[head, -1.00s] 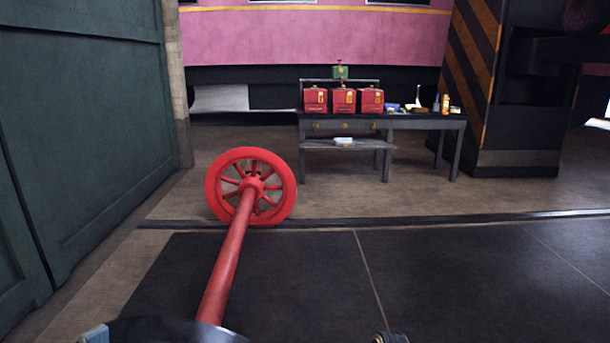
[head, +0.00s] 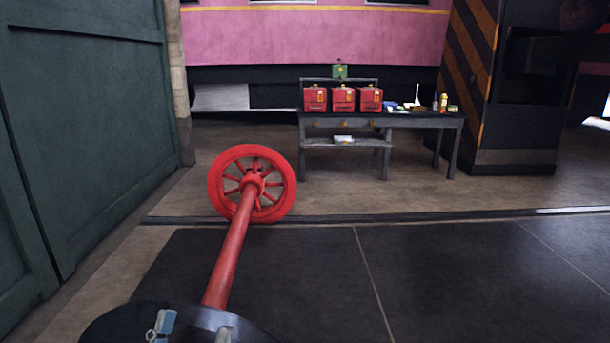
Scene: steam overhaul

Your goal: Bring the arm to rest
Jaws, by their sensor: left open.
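My left gripper (head: 192,330) shows at the bottom edge, left of the middle, with two grey fingertips standing apart. It is open, and I see nothing between the fingertips. Most of the gripper and its arm is cut off by the frame. A dark rounded surface lies behind and around the fingertips; I cannot tell whether they touch it. My right gripper is not in view.
A red spoked wheel (head: 252,184) with a long red axle (head: 230,251) runs toward me, its near end hidden. A green door (head: 90,130) stands left. A grey workbench (head: 420,121) with red boxes (head: 343,99) stands behind. Dark floor (head: 470,275) at right is clear.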

